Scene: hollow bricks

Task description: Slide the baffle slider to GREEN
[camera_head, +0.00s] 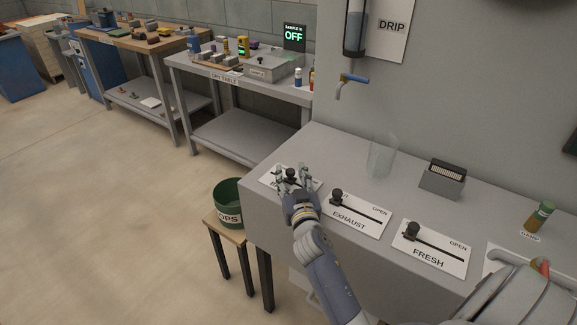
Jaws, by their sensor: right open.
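A white slider panel (269,179) lies at the left end of the grey bench, mostly covered by my right gripper (291,175). Its lettering is hidden, so I cannot read BAFFLE or GREEN on it. A dark knob (291,173) shows between the gripper's fingers. The fingers are apart, one on each side of the knob; I cannot tell whether they touch it. My left gripper is not in view.
The EXHAUST (349,223) and FRESH (428,258) slider panels lie to the right, knobs at their left ends. A green bucket (228,191) stands left.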

